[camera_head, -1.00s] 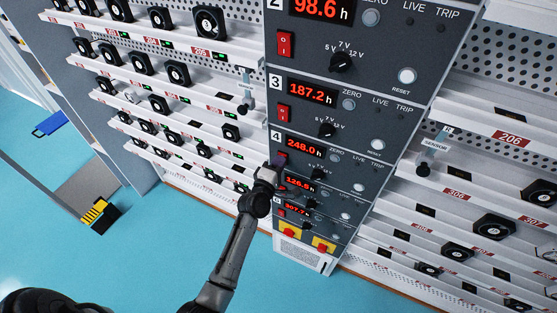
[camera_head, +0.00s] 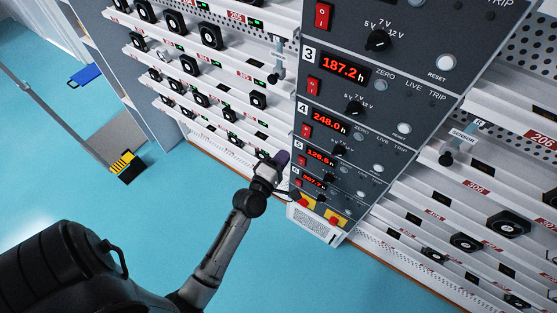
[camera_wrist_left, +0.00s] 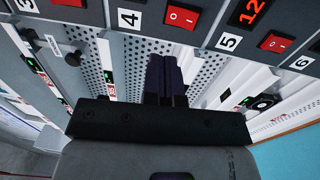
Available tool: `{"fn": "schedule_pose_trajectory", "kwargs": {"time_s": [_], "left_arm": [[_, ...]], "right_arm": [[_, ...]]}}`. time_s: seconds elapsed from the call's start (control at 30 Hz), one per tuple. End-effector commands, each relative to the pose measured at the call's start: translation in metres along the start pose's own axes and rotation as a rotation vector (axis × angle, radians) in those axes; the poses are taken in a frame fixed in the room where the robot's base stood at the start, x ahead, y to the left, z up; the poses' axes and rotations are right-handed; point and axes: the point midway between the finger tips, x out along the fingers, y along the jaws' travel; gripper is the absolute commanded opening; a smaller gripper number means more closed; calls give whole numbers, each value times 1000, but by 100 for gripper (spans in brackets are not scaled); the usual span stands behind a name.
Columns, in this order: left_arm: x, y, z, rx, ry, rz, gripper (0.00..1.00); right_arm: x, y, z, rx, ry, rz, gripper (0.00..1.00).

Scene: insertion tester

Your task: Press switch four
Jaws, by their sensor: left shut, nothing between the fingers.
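Panel four (camera_head: 328,121) is in the middle of the dark control column, with a red 248.0 h display. Its red rocker switch (camera_head: 306,131) is uncovered at the panel's left side. In the left wrist view, switch four (camera_wrist_left: 181,16) shows at the top edge, right of the label 4. My left gripper (camera_head: 283,158) is shut and empty, left of and below switch four in the head view. In the wrist view its dark fingertips (camera_wrist_left: 164,62) stand apart in the picture from the switch. I cannot tell which way the rocker is tipped. My right gripper is not in view.
Switch five (camera_wrist_left: 276,42) is beside panel four in the wrist view. White racks with black fans (camera_head: 211,34) flank the column's left side, and more racks (camera_head: 475,190) its right. Yellow plates with red buttons (camera_head: 333,221) are at the column's foot. Blue floor (camera_head: 150,215) is open at left.

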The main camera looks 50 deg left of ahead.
Motion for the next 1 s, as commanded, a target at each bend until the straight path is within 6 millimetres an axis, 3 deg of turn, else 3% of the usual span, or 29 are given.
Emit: {"fn": "schedule_pose_trajectory", "kwargs": {"time_s": [0.3,1.0], "left_arm": [[-20,4,0,0,0,0,0],[-20,4,0,19,0,0,0]], "right_arm": [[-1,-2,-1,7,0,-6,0],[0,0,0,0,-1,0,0]]}}
